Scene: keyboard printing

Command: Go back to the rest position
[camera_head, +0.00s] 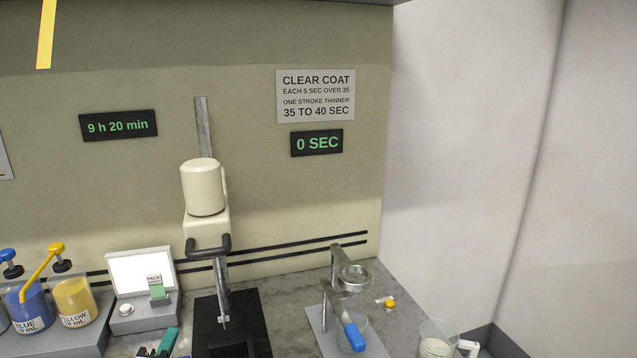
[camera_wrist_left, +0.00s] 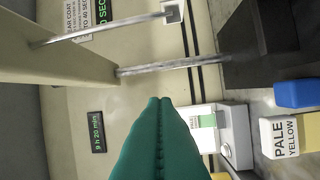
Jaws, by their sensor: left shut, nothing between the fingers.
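My left gripper (camera_head: 165,345) shows only in part at the bottom edge of the head view, as green fingers in front of the grey device (camera_head: 143,316). In the left wrist view its green fingers (camera_wrist_left: 160,100) are pressed together with nothing between them. They point over the bench, apart from the grey device with the white panel, which also shows there (camera_wrist_left: 236,140). My right gripper is in neither view.
A cream mixer (camera_head: 204,188) stands over a black base (camera_head: 250,315). Pump bottles of blue (camera_head: 28,305) and yellow (camera_head: 75,300) stand left. A ring stand (camera_head: 335,285) with a blue-handled part (camera_head: 354,336) and a beaker (camera_head: 437,340) are right. Green displays read 9 h 20 min (camera_head: 118,125) and 0 SEC (camera_head: 317,143).

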